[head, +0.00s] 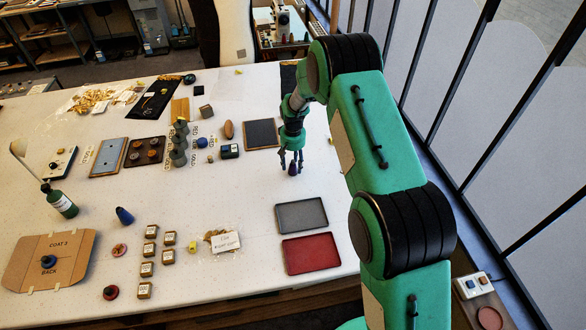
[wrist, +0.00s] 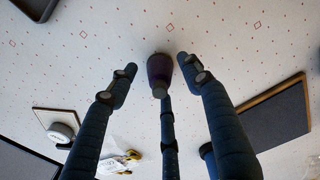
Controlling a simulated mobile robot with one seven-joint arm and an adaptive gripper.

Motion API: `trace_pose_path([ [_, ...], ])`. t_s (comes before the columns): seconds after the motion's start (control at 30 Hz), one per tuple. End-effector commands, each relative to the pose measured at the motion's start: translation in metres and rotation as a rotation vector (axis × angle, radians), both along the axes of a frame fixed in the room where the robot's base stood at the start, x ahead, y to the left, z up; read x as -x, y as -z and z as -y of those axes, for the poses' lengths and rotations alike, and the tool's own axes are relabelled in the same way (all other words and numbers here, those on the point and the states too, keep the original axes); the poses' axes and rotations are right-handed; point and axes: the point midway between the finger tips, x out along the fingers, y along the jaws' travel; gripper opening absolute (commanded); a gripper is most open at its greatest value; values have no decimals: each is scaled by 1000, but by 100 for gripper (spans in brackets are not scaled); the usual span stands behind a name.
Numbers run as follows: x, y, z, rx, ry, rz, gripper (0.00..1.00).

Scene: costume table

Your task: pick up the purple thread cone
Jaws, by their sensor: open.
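The purple thread cone (head: 293,170) stands on the white table, directly below my gripper (head: 291,161), in the head view. In the wrist view the dark purple cone (wrist: 160,72) is seen from above, narrow end towards me. It lies between the tips of my gripper (wrist: 157,68), with a visible gap to the left and right fingers. The middle finger points at the cone and overlaps its near end in the picture; I cannot tell whether they touch. My gripper is open and holds nothing.
A grey tray (head: 301,214) and a red tray (head: 311,253) lie in front of the gripper. A dark framed board (head: 262,134) lies behind left. A blue cone (head: 124,215) and several small boxes (head: 148,250) stand further left. The table around the purple cone is clear.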

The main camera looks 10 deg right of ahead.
Motion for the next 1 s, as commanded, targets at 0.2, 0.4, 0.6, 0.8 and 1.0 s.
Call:
trace_pose_path([
  [0.2, 0, 0, 0, 0, 0, 0, 49],
  [0.4, 0, 0, 0, 0, 0, 0, 18],
  [0.6, 0, 0, 0, 0, 0, 0, 3],
  [0.8, 0, -1, 0, 0, 0, 0, 3],
  [1.0, 0, -8, 0, 0, 0, 1, 3],
])
